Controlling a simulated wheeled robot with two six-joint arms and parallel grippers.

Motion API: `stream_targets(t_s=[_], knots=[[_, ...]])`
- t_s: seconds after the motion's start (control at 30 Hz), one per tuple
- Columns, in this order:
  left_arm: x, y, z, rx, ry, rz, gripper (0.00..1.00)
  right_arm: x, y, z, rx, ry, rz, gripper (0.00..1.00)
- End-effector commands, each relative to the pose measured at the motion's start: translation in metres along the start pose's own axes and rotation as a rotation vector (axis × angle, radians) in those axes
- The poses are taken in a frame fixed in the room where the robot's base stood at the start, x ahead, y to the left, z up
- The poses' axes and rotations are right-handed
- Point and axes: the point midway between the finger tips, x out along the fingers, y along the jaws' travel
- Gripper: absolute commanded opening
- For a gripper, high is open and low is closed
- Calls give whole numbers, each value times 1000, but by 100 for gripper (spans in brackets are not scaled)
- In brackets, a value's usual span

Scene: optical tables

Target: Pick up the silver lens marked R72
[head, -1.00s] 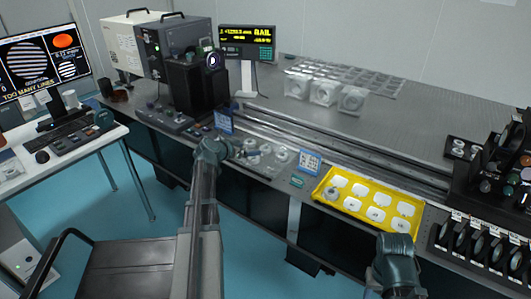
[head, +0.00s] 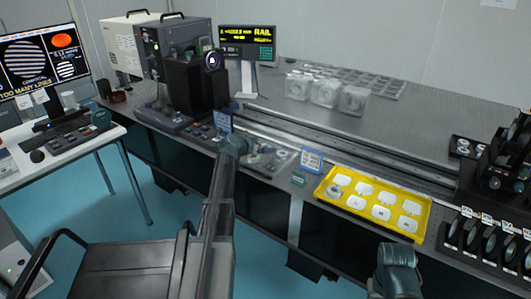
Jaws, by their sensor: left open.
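I cannot read R72 on any lens. A few small round silver pieces (head: 281,151) lie on a mat at the front of the optical table, between two blue-and-white sign cards. My left gripper (head: 248,155) is open, low over the left part of this mat, close to these pieces. My own wrist partly hides it, and I cannot tell if it touches one. A yellow tray (head: 425,218) with white pads stands to the right, with one round silver piece (head: 334,191) in its left end. My right arm shows at the bottom right, its gripper out of view.
A long rail (head: 330,147) runs behind the mat. Clear boxes (head: 325,92) stand further back. Dark instruments (head: 195,85) stand at the left, and a rack of dark round optics (head: 472,235) at the right. A chair (head: 110,265) is in front.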

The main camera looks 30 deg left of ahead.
Motion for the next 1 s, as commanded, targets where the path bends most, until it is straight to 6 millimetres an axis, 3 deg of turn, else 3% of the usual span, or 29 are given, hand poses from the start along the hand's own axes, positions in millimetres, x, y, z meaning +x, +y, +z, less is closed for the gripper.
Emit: stream_targets(t_s=[0.07, 0.27, 0.77, 1.0], knots=[[8, 0, 1, 0, -1, 0, 97, 5, 0, 0, 0, 0, 0, 50], [7, 0, 0, 0, -1, -1, 97, 3, 0, 0, 0, 0, 0, 50], [6, 0, 0, 0, -1, -1, 7, 3, 0, 0, 0, 0, 0, 50], [6, 0, 0, 0, 0, -1, 6, 3, 0, 0, 0, 0, 0, 50]])
